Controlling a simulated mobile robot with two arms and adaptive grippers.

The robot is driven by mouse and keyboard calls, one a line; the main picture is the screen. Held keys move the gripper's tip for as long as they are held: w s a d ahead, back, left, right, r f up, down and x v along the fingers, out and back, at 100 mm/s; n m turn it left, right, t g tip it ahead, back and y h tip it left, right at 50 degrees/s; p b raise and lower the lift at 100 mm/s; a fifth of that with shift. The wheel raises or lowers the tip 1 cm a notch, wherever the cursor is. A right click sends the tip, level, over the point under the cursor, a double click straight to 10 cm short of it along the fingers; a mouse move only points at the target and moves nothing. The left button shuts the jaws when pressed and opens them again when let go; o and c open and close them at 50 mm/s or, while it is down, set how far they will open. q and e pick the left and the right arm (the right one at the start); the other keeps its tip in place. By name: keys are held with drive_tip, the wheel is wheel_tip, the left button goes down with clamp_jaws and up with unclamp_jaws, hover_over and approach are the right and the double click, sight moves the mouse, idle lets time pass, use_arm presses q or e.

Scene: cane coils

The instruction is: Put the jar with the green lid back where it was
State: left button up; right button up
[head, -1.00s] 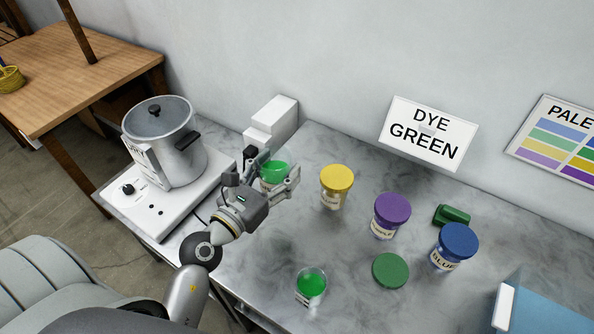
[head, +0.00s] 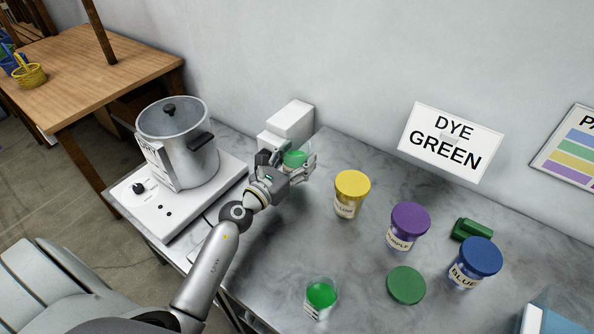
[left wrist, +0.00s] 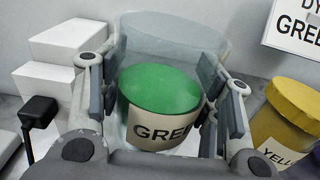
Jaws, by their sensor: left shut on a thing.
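The green jar (head: 294,158) is a clear open jar with green contents and a label reading "GREE…" in the left wrist view (left wrist: 160,95). No lid is on it. My left gripper (head: 290,163) is shut around its sides, at the back left of the marble table near the wall. Whether the jar's base touches the table is hidden. A round green lid (head: 406,285) lies flat on the table, apart from the jar. My right gripper is not in view.
Jars with yellow (head: 352,188), purple (head: 409,224) and blue (head: 475,262) lids stand to the right. A small clear cup of green (head: 321,297) stands in front. White boxes (head: 288,121) are behind my gripper; a pot (head: 178,140) on a hotplate (head: 185,205) is left.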

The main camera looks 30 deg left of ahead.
use_arm(q)
drive_tip(key=shift+w+a+f+b, duration=0.15)
drive_tip(key=shift+f+b, duration=0.4)
drive_tip(key=shift+f, duration=0.35)
drive_tip(key=shift+w+d+f+b, duration=0.15)
drive_tip(key=shift+f+b, duration=0.35)
drive_tip(key=shift+f, duration=0.4)
drive_tip(key=shift+a, duration=0.1)
drive_tip(key=o, duration=1)
drive_tip(key=shift+s+f, duration=0.1)
drive_tip(key=shift+f, duration=0.15)
drive_tip(key=shift+c, duration=0.2)
drive_tip(key=o, duration=0.5)
drive_tip(key=shift+r, duration=0.1)
drive_tip(key=shift+c, duration=0.2)
